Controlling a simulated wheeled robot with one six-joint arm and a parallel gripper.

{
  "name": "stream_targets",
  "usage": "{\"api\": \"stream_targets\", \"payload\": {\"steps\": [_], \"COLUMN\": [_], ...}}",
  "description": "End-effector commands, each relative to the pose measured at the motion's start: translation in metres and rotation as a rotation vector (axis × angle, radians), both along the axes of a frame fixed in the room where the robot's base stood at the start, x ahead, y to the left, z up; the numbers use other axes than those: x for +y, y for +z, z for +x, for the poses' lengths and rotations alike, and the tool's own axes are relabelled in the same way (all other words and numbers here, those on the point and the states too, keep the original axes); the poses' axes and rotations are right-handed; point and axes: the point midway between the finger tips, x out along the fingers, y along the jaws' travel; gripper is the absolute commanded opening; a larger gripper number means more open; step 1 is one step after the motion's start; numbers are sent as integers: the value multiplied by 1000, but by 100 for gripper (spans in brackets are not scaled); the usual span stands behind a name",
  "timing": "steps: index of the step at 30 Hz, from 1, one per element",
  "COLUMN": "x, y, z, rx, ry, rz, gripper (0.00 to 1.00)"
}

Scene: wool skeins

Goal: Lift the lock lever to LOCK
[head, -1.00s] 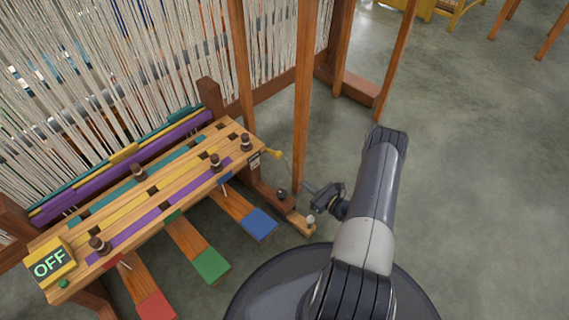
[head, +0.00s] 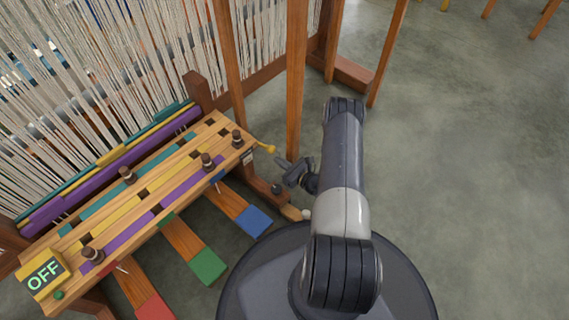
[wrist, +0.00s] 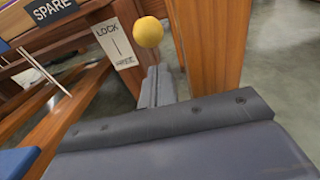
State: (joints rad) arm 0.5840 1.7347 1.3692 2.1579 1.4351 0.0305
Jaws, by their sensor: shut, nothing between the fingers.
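The lock lever ends in a yellow ball knob (head: 267,147) at the right end of the wooden bench. In the wrist view the knob (wrist: 148,32) is just above my fingertips, to the right of a pale plate (wrist: 117,45) reading LOCK at the top; its lower word is too small to read surely. My gripper (head: 280,159) is shut and empty, just right of and below the knob in the head view. In the wrist view its closed fingers (wrist: 155,80) point toward the knob; I cannot tell whether they touch it. The lever's rod is mostly hidden.
A wooden post (head: 296,80) stands close behind my gripper, and also fills the right of the knob in the wrist view (wrist: 208,45). The bench has an OFF display (head: 43,275), dark pegs and coloured pedals, blue (head: 254,221) nearest. Open floor lies right.

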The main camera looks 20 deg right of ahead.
Motion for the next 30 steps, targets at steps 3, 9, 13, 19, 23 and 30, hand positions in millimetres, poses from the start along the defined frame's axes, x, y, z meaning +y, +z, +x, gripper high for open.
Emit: {"api": "stream_targets", "payload": {"steps": [3,9,13,19,23,30], "x": [4,6,7,7,7,8], "y": [10,15,15,14,21,38], "z": [0,1,1,1,2,3], "rx": [2,1,1,1,0,1], "ry": [-2,-7,-7,-7,-7,-6], "rz": [1,1,1,1,0,1], "gripper": [0,0,0,0,0,0]}}
